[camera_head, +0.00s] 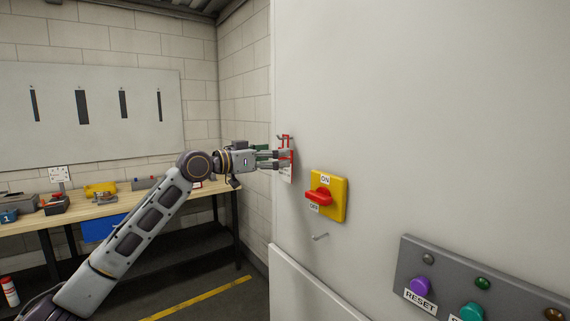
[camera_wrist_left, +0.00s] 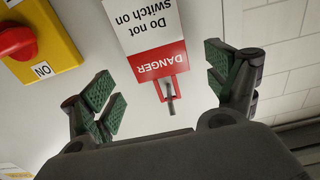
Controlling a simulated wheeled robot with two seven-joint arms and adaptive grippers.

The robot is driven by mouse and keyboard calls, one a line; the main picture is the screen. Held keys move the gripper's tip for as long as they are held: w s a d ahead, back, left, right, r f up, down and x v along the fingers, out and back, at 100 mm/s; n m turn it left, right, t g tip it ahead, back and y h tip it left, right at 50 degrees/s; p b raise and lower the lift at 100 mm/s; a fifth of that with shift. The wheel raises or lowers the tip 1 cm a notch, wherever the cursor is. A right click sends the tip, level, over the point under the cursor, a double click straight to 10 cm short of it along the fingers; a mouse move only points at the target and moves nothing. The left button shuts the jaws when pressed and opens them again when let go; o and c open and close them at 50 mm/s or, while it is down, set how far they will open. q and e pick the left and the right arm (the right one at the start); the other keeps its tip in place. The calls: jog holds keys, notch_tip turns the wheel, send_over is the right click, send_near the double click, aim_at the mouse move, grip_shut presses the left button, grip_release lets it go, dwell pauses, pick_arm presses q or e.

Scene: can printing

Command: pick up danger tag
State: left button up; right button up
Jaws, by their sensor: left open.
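The danger tag (camera_wrist_left: 150,35) is a white and red card reading "DANGER" and "Do not switch on", upside down in the left wrist view. Its red hook end (camera_wrist_left: 172,88) is by a metal peg on the pale panel. In the head view the tag (camera_head: 287,173) is partly hidden behind my gripper. My left gripper (camera_head: 283,159) is at the tag. In the left wrist view its green-padded fingers (camera_wrist_left: 168,88) are spread on both sides of the tag's hook end, apart from it. My right gripper is not in view.
A yellow switch box (camera_head: 338,194) with a red knob (camera_head: 319,195) is on the panel (camera_head: 400,100), right of the tag. An empty peg (camera_head: 320,237) is below it. A button box (camera_head: 480,285) is lower right. A workbench (camera_head: 130,204) with tools stands at left.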

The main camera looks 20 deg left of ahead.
aim_at(285, 158)
pick_arm(q)
jog(key=shift+p+x, duration=0.45)
jog(key=shift+x, duration=1.65)
jog(key=c, duration=1)
